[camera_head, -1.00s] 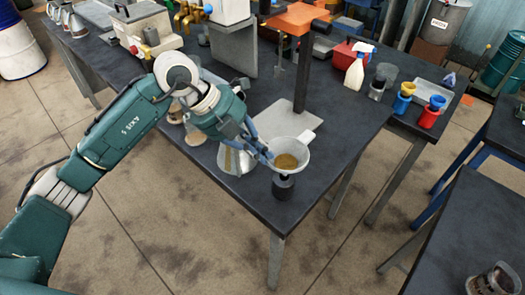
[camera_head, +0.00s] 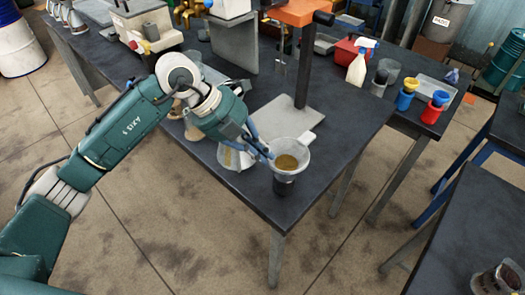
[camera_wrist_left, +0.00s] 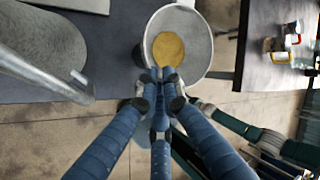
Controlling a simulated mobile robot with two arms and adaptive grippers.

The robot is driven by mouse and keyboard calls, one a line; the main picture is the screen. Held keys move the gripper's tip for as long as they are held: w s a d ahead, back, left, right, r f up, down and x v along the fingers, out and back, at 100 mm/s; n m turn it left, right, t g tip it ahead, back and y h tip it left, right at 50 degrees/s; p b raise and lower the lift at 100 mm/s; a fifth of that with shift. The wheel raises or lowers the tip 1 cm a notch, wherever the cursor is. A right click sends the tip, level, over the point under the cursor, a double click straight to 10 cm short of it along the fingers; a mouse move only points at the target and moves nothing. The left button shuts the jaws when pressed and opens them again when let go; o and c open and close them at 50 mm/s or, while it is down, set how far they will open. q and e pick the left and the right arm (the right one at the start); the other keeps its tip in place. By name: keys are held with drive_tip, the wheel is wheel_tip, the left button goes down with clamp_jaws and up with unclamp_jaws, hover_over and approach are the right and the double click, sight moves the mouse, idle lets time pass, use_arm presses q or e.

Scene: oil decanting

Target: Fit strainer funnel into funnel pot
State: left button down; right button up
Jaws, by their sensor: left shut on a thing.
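The strainer funnel (camera_head: 301,146) is a pale wide-rimmed cone with a yellow-brown mesh at its bottom. It appears upright over a dark cylindrical pot (camera_head: 284,188) near the front corner of the dark table. From above I cannot tell how far its lower end sits inside the pot. My left gripper (camera_head: 268,154) is shut on the funnel's left rim. In the left wrist view, the blue fingers (camera_wrist_left: 161,76) meet at the near edge of the funnel (camera_wrist_left: 204,44), and the pot is mostly hidden. My right gripper is not in view.
A metal conical vessel (camera_head: 232,158) stands close left of the funnel. A grey plate with a dark post (camera_head: 303,75) stands behind it. A white spray bottle (camera_head: 356,70) and blue and red cups (camera_head: 432,112) are at the back right. The table edge is close in front.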

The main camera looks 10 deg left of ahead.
use_arm(q)
drive_tip(key=shift+f+b, duration=0.5)
drive_tip(key=shift+f, duration=0.25)
drive_tip(key=c, duration=1.8)
unclamp_jaws()
drive_tip(key=shift+c, duration=0.2)
drive_tip(key=v, duration=1.2)
drive_tip(key=shift+a, duration=0.1)
